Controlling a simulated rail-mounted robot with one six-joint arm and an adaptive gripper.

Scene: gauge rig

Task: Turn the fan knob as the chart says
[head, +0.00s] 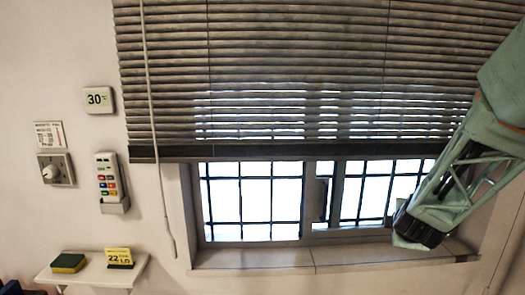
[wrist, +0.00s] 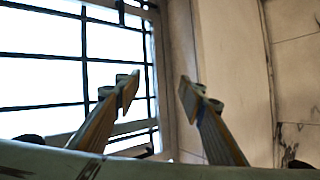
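The fan knob (head: 52,171) is a pale round dial on a grey square plate, low on the left wall in the head view. The chart (head: 49,134) is a small white card with printed lines and a red mark, just above the knob. Its text is too small to read surely. A white display (head: 99,99) reading 30 hangs up and right of the chart. My gripper (head: 415,238) is far to the right, in front of the window. In the wrist view my gripper (wrist: 158,90) has its two fingers apart with nothing between them.
A remote in a wall holder (head: 110,182) is right of the knob. A shelf (head: 92,272) below carries a sponge (head: 69,263) and a yellow sign (head: 119,258). A blind (head: 290,75) with a hanging cord (head: 160,190) covers the upper window (head: 255,205).

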